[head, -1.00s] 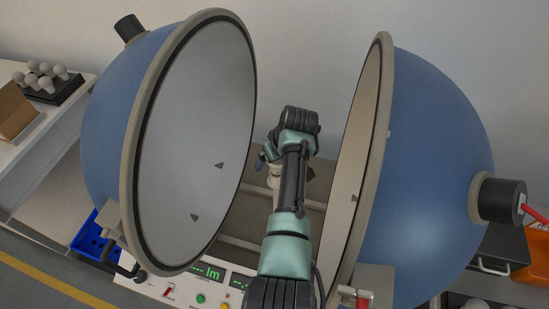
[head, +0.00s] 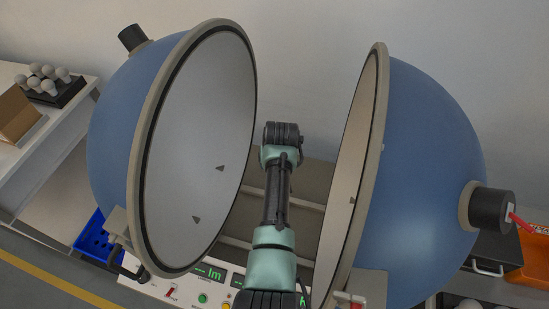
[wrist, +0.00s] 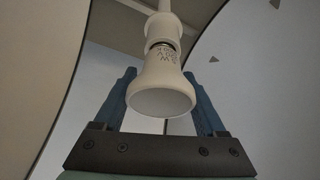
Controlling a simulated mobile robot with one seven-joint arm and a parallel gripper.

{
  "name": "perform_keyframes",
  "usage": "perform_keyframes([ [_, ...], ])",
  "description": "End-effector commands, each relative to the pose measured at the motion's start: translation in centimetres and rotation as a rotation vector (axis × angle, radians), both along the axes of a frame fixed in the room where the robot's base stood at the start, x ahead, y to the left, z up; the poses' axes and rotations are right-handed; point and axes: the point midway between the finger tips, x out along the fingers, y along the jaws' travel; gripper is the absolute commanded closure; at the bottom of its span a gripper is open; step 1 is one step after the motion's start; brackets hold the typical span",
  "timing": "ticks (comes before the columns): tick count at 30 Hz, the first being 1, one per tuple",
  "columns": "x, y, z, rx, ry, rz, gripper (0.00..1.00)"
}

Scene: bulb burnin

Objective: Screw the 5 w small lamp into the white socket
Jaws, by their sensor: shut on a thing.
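In the wrist view my gripper (wrist: 163,78) has its two blue fingers shut on a small white lamp (wrist: 161,97) with a wide, flat round face. Faint dark print that seems to include a W is on the lamp's neck. The white socket (wrist: 160,27) sits on a thin white post in line with the lamp's narrow end. A bit of the metal cap shows at the socket's mouth, so the lamp's end is at or partly in it; how deep, I cannot tell. In the head view my arm hides the gripper, lamp and socket.
Two blue half-spheres, the left (head: 112,130) and the right (head: 428,170), stand open on both sides of my arm. A control panel (head: 188,292) is in front. Several bulbs sit in a black holder (head: 68,97) on the left table. A blue crate (head: 92,243) stands below.

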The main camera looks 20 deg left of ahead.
Motion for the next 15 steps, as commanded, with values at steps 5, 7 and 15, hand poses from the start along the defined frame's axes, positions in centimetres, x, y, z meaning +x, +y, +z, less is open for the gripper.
perform_keyframes([
  [5,-0.39,-0.35,-0.29,-0.004,0.011,-0.199,0.82],
  [7,-0.44,-0.49,-0.35,-0.004,0.011,-0.277,0.82],
  [15,-0.59,-0.85,-0.79,-0.007,0.013,-0.589,0.82],
])
